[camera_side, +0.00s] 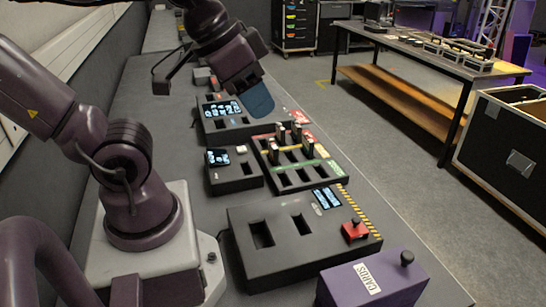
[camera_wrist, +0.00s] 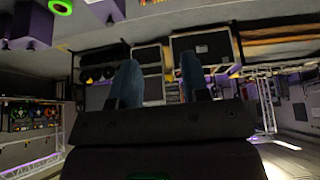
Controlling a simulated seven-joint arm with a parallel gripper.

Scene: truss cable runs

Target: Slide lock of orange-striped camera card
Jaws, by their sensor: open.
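My gripper (camera_side: 260,102) hangs above the far part of the bench in the side view, with blue fingers. The wrist view shows the two fingers (camera_wrist: 158,84) spread apart with nothing between them. A black tray (camera_side: 320,180) with red, yellow and green bands holds several small upright cards (camera_side: 296,131), apart from my gripper and in front of it. I cannot make out an orange stripe or a slide lock on any card. The wrist view looks out across the room and shows no card clearly.
A black box with two slots (camera_side: 280,270) stands nearer, with a red knobbed block (camera_side: 355,231) on it. A purple box marked CARDS (camera_side: 375,282) is at the front. Smaller devices with lit screens (camera_side: 220,158) (camera_side: 222,109) sit left of and behind the tray.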

